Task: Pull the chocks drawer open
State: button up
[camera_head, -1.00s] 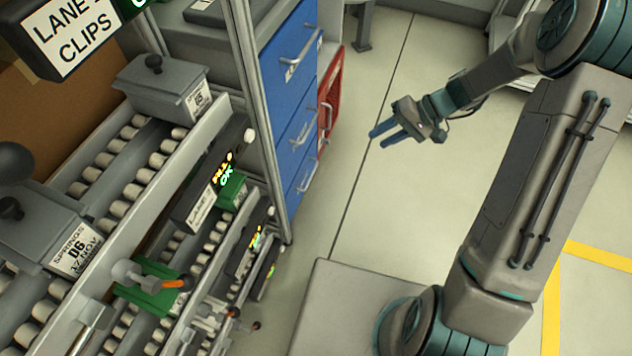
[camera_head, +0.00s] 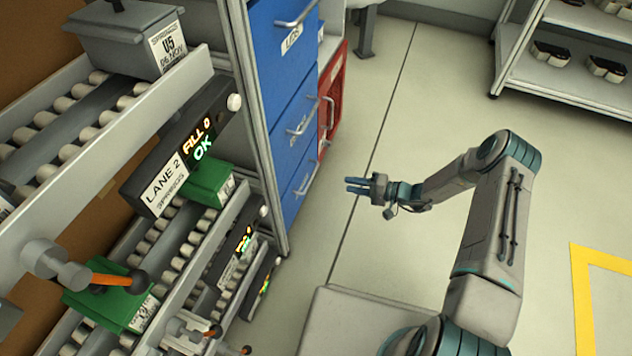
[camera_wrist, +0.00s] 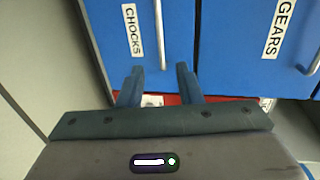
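The chocks drawer (camera_wrist: 150,15) is a blue front with a white label and an upright-looking silver handle (camera_wrist: 160,38) in the wrist view. It looks shut. In the head view it appears to be the lowest blue drawer (camera_head: 291,205), its label too small to read. My gripper (camera_wrist: 159,76) is open and empty, with its two blue fingers apart and pointing at the drawer side. The handle lies between and beyond the fingertips in the wrist view. In the head view my gripper (camera_head: 347,185) is to the right of the drawers, apart from them.
The gears drawer (camera_wrist: 240,60) adjoins the chocks drawer. A red cabinet (camera_head: 335,90) stands beside the blue drawers. Roller lanes with green units (camera_head: 207,184) fill the left. A shelf rack (camera_head: 560,80) stands at the back right. The floor around my arm is clear.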

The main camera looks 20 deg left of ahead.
jog(key=b+x, duration=0.4)
jog(key=x, duration=0.9)
jog(key=shift+a, duration=0.15)
grip_shut()
